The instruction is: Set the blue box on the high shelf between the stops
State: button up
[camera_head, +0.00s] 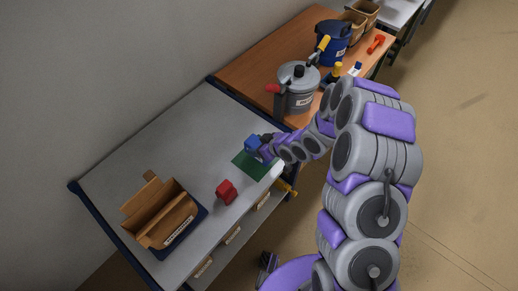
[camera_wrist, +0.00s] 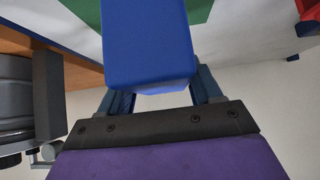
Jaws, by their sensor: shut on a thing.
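The blue box (camera_head: 252,143) is at the end of my arm in the head view, over or beside the far edge of a green mat (camera_head: 254,166). I cannot tell whether it touches the mat. My gripper (camera_head: 261,143) is shut on it. In the wrist view the blue box (camera_wrist: 149,45) fills the space between the two fingers of my gripper (camera_wrist: 151,98), with part of the green mat (camera_wrist: 199,10) behind it. I cannot make out the high shelf or its stops in either view.
A red block (camera_head: 227,192) and an open cardboard box (camera_head: 163,217) in a blue tray (camera_head: 187,234) stand on the grey bench (camera_head: 203,137). A grey pot (camera_head: 299,96) and a blue bucket (camera_head: 333,48) stand on the wooden bench (camera_head: 248,72). The floor at right is clear.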

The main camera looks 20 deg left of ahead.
jog(key=shift+w+a+f, duration=0.2)
jog(key=shift+w+a, duration=0.3)
jog(key=shift+a, duration=0.05)
jog(key=shift+a+f, duration=0.15)
jog(key=shift+f, duration=0.15)
notch_tip(320, 180, down, 3)
jog(key=shift+r+b, duration=0.1)
jog(key=shift+b, duration=0.75)
jog(key=shift+d, duration=0.35)
jog(key=o, duration=1.2)
jog(key=shift+a, duration=0.25)
jog(key=shift+d, duration=0.1)
